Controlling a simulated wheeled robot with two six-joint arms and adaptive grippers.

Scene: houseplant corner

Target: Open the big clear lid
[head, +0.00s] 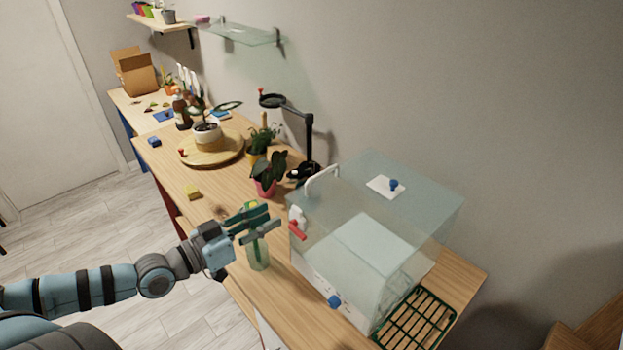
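The big clear lid (410,205) forms the top of a see-through box at the right end of the bench. It appears closed. A white handle (322,181) stands at its left edge, and a white plate with a blue knob (394,185) is on its top. A red latch-like part (298,230) is on the box's left side, and another blue knob (334,301) is low on the front. My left gripper (275,223) is open, just left of the red part and apart from the handle. My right gripper is out of view.
A greenish clear vessel (258,254) stands below my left gripper; I cannot tell if they touch. Potted plants (266,172) and a black stand (308,145) are behind. A green rack (418,318) lies at the right front. A glass shelf (240,34) hangs on the wall.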

